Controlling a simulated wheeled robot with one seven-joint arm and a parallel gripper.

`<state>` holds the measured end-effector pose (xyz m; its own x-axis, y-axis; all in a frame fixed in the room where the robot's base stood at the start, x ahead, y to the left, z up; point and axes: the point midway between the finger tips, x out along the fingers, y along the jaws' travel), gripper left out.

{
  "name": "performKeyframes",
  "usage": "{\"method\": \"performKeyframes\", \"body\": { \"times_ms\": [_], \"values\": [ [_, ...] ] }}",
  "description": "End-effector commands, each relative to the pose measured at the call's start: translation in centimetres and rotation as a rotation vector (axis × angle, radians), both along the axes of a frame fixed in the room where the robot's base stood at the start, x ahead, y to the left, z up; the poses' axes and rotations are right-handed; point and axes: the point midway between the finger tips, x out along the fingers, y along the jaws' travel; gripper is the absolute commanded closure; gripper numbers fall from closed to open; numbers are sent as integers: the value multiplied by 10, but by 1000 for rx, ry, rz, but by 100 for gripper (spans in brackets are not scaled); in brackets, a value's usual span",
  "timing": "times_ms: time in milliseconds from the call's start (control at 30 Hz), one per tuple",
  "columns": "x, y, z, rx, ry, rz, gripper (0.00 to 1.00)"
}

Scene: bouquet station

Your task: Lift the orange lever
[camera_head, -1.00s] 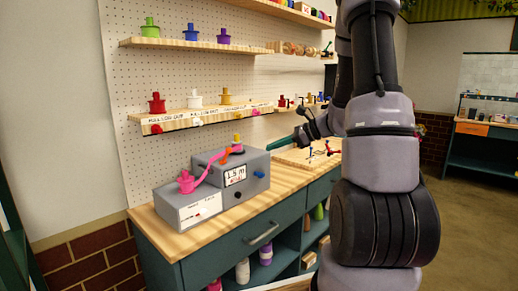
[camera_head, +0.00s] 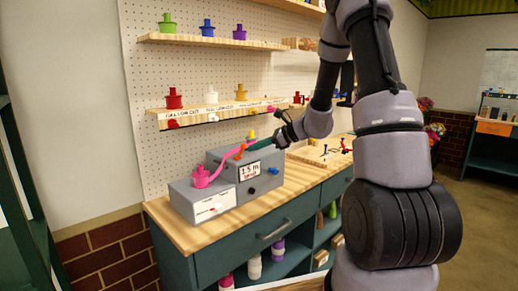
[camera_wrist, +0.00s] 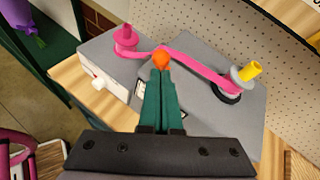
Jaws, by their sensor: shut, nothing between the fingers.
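The orange lever (camera_wrist: 161,59) shows in the wrist view directly beyond my fingertips, with the pink ribbon (camera_wrist: 205,68) running past it. In the head view the orange lever (camera_head: 239,152) sits on top of the grey machine (camera_head: 226,177). My gripper (camera_wrist: 160,72) has green fingers that are shut together and hold nothing. Their tips appear at the lever's near side; I cannot tell whether they touch it. The fingers hide part of the machine top. In the head view my gripper (camera_head: 262,144) reaches over the machine from the right.
A pink spool (camera_head: 202,177) stands on the machine's lower left part, and a yellow-topped post (camera_wrist: 250,71) stands at its right. Shelves with colored spools (camera_head: 210,99) hang behind.

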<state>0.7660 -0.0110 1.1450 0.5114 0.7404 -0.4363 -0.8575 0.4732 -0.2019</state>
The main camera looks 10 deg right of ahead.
Motion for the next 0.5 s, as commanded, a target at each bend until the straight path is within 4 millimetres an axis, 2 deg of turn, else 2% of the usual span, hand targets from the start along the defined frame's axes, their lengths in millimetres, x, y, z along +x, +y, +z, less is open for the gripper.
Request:
{"method": "performKeyframes", "body": {
  "times_ms": [500],
  "values": [
    [3, 2, 4, -31, 47, 2, 100]
  ]
}}
